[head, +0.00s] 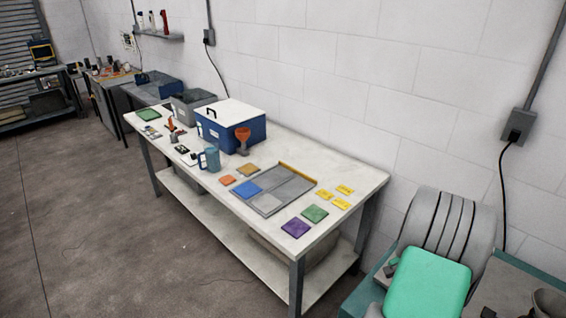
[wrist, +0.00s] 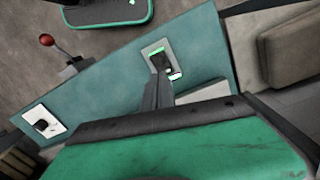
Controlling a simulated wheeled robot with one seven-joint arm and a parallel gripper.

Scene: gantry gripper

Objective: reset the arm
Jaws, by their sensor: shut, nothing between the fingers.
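My gripper (wrist: 160,72) shows in the wrist view, with a green body and a dark bar along the bottom of the picture. Its narrow dark fingers reach up to the middle, shut with nothing between them. A teal surface (wrist: 105,75) lies behind them; the distance to it is hard to tell. In the head view, the gripper's fingers cannot be made out. No part of my gripper shows over the white workbench.
The white workbench (head: 352,178) holds a blue box (head: 232,130), a mug (head: 209,158), a grey tray (head: 303,187) and several coloured tiles. A teal-edged bench (head: 368,292) stands at the lower right. Floor (head: 95,235) left of the workbench is clear. A red-knobbed lever (wrist: 46,40) shows in the wrist view.

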